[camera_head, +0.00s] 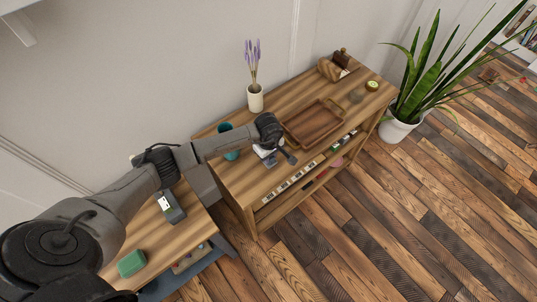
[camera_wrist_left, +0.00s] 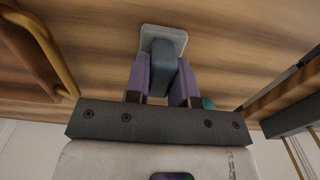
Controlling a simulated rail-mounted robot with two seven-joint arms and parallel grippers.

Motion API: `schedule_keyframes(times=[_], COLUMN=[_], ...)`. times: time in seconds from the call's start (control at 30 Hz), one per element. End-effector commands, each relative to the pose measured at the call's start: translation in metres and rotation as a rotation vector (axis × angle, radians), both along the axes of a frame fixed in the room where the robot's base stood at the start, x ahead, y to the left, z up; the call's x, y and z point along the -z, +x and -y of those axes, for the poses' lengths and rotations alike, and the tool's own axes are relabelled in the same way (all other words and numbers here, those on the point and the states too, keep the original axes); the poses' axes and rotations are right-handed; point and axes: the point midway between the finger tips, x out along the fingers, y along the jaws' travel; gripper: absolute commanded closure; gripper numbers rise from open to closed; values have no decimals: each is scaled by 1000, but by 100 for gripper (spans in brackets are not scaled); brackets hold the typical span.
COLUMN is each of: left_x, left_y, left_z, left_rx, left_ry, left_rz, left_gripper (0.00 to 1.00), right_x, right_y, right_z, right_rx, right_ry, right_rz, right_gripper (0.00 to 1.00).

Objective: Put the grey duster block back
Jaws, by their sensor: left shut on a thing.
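My left gripper (camera_head: 275,159) is over the top of the wooden sideboard, in front of the teal cup and left of the brown tray. In the left wrist view its two purple-faced fingers (camera_wrist_left: 160,84) are shut on the grey duster block (camera_wrist_left: 159,62). A flat pale grey piece (camera_wrist_left: 177,36) shows at the block's far end, close to the wood; I cannot tell whether it is part of the block or under it. In the head view the block is partly hidden by the gripper. My right gripper is in neither view.
A lower bench at left carries a green block (camera_head: 131,263) and a dark labelled object (camera_head: 175,214).

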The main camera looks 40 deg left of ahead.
Motion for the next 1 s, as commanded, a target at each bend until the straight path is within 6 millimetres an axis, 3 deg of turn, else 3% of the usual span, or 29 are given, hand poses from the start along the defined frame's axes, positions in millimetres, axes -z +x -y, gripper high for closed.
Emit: schedule_keyframes(times=[0.27,0.57,0.67,1.0], left_x=[0,-3,-11,-73], left_y=[0,0,1,1], left_z=[0,0,-1,-1], left_rx=[0,0,0,0], left_ry=[0,-1,1,2], left_rz=[0,0,2,3], left_gripper=[52,52,52,52], right_x=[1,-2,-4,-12], right_y=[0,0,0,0], right_z=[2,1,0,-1], right_rx=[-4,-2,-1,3], right_ry=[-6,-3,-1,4], right_rz=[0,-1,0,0], right_gripper=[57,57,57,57])
